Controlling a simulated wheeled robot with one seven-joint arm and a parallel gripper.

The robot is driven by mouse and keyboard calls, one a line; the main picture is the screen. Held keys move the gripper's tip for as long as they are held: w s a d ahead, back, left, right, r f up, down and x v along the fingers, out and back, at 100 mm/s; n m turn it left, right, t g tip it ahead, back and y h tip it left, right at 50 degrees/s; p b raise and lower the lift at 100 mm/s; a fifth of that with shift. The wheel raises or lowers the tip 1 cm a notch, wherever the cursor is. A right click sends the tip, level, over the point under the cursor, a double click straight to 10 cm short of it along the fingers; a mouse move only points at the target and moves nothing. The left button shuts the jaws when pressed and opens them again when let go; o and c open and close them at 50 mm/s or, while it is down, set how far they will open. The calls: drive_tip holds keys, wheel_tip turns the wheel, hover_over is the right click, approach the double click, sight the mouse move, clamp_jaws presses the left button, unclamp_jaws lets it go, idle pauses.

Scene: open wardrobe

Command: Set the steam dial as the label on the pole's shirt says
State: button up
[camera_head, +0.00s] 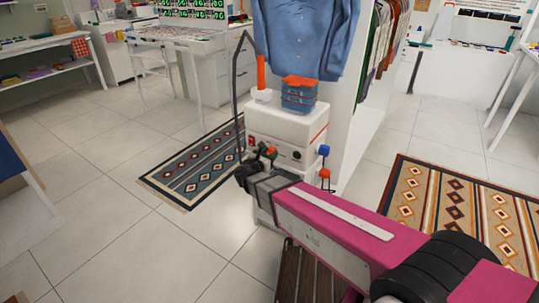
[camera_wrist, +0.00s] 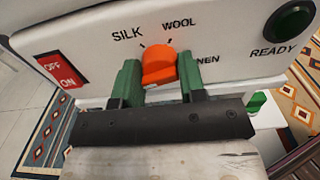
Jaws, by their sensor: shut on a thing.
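The orange steam dial (camera_wrist: 160,68) is on the white front panel of the steamer (camera_head: 290,122). Around it are the words SILK, WOOL and a partly hidden word ending in NEN. My gripper (camera_wrist: 160,80) is shut on the dial, with a green finger on each side. The dial's top lies near the mark under WOOL, but its exact pointing is hard to tell. In the head view, my gripper (camera_head: 258,163) is at the steamer's front. A blue shirt (camera_head: 303,35) hangs above the steamer; no readable label shows on it.
A red OFF/ON switch (camera_wrist: 61,69) is left of the dial and a dark green READY lamp (camera_wrist: 289,20) is right of it. A blue tank (camera_head: 299,97) with an orange lid sits on top. A black hose (camera_head: 236,85) rises at the left. Patterned rugs lie nearby.

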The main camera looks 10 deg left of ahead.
drive_tip(key=m, duration=0.7)
drive_tip(key=shift+m, duration=0.3)
drive_tip(key=m, duration=0.4)
drive_tip(key=shift+m, duration=0.3)
drive_tip(key=m, duration=0.3)
drive_tip(key=shift+m, duration=0.3)
drive_tip(key=m, duration=1.1)
drive_tip(key=shift+m, duration=0.4)
